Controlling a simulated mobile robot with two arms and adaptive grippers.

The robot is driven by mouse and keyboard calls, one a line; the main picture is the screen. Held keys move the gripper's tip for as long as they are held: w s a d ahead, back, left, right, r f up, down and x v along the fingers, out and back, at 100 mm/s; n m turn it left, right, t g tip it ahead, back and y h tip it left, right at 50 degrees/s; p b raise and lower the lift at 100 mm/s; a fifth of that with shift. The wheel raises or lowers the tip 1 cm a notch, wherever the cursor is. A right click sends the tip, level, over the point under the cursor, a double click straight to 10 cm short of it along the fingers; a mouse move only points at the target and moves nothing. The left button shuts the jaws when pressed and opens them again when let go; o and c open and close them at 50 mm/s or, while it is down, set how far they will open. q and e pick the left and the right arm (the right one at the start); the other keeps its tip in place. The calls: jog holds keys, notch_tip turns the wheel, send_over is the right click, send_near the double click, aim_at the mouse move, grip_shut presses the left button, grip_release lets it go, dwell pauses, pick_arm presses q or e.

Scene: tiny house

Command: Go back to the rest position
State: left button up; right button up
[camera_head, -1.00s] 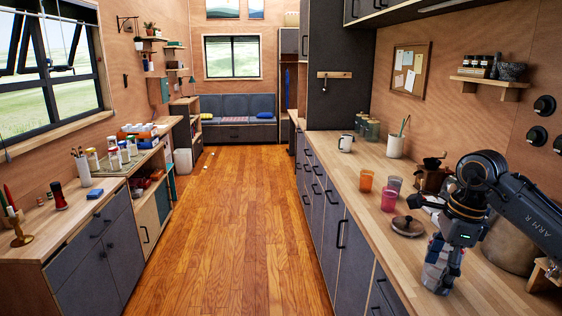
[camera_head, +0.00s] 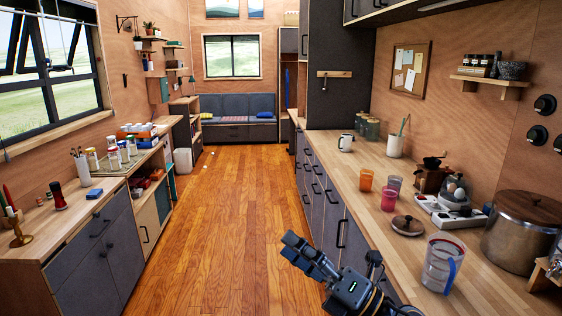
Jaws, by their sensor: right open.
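My right gripper (camera_head: 308,260) is low in the middle of the head view, in front of the right counter's drawers and above the wooden floor. It points up and to the left and holds nothing; its fingers look close together from this angle. A clear measuring cup with a blue handle (camera_head: 438,262) stands upright on the near part of the right counter (camera_head: 480,290), apart from the gripper. My left gripper is not in the view.
On the right counter stand a large pot (camera_head: 522,230), a lid (camera_head: 408,225), several coloured cups (camera_head: 389,195) and a coffee grinder (camera_head: 431,176). The left counter (camera_head: 60,225) carries jars and candles. The floor (camera_head: 220,220) between the counters is clear.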

jog(key=w+d+f+m+t+h, duration=0.1)
jog(key=d+f+m+t+h, duration=0.35)
jog(key=m+h, duration=0.4)
jog(key=w+d+f+m+t+h, duration=0.1)
jog(key=d+f+m+t+h, duration=0.35)
jog(key=m, duration=0.65)
jog(key=s+d+f+m+g+h, duration=0.3)
jog(key=d+f+m, duration=0.15)
jog(key=f, duration=0.25)
jog(key=s+d+f+m+g+h, duration=0.4)
jog(key=f+m, duration=0.1)
jog(key=f, duration=0.2)
jog(key=s+f+m+g, duration=0.3)
jog(key=s+f+g, duration=0.25)
jog(key=s, duration=0.55)
jog(key=s+f+m+g, duration=0.2)
jog(key=s+f+g, duration=0.4)
jog(key=s, duration=0.5)
notch_tip(320, 180, down, 26)
jog(key=s+d+f, duration=0.2)
jog(key=s+f, duration=0.6)
jog(key=s, duration=0.1)
jog(key=s+d+f+g, duration=0.1)
jog(key=s+f, duration=0.7)
jog(key=f, duration=0.1)
jog(key=shift+s+d+f+y, duration=0.2)
jog(key=shift+s+d+y, duration=0.1)
jog(key=shift+s+d, duration=0.1)
jog(key=shift+c, duration=0.2)
